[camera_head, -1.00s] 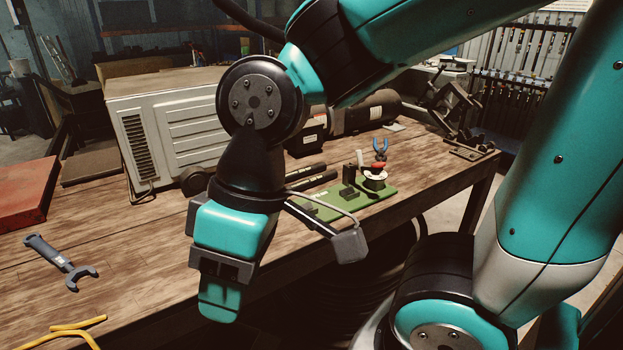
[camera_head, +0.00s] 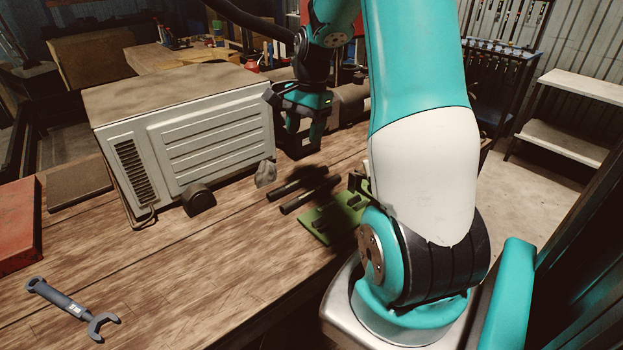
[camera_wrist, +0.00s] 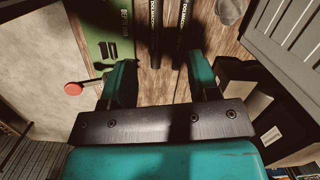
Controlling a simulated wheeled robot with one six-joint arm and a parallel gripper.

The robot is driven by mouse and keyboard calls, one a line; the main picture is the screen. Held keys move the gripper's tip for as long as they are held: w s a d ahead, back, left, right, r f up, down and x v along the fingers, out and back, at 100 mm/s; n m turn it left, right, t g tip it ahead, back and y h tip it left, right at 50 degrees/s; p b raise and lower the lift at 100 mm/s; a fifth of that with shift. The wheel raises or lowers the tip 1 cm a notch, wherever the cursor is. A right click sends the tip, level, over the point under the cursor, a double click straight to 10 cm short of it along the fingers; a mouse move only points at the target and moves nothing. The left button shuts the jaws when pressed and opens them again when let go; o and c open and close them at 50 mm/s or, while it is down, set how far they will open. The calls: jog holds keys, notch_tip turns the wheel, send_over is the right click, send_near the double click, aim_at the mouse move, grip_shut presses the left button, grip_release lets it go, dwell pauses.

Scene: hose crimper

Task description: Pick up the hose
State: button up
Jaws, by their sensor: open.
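Two short black hoses lie side by side on the wooden table, the farther one (camera_head: 297,181) and the nearer one (camera_head: 312,195). In the wrist view both run to the top edge, the left one (camera_wrist: 156,28) and the right one (camera_wrist: 187,28), with pale lettering on them. My gripper (camera_wrist: 162,78) is open and empty, its teal fingers pointing toward the hoses. The hoses lie beyond the fingertips, roughly between them. In the head view my gripper (camera_head: 297,145) hangs above the table, just behind the hoses.
A green board (camera_head: 325,222) lies beside the hoses, partly hidden by my arm. A large grey machine (camera_head: 190,140) stands to their left, with a small dark cylinder (camera_head: 198,198) before it. A wrench (camera_head: 70,307) lies front left. The table's front left is mostly clear.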

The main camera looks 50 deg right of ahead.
jog(key=s+d+m, duration=0.2)
jog(key=d, duration=0.2)
jog(key=p, duration=0.3)
send_over(313, 189)
jog(key=f, duration=1.2)
jog(key=shift+s+d, duration=0.1)
jog(key=shift+d, duration=0.25)
jog(key=shift+a+f+p, duration=0.2)
jog(key=shift+f+p, duration=0.6)
jog(key=shift+f, duration=0.65)
jog(key=shift+a+f+p, duration=0.2)
jog(key=shift+f+p, duration=0.55)
jog(key=shift+f, duration=0.7)
grip_shut()
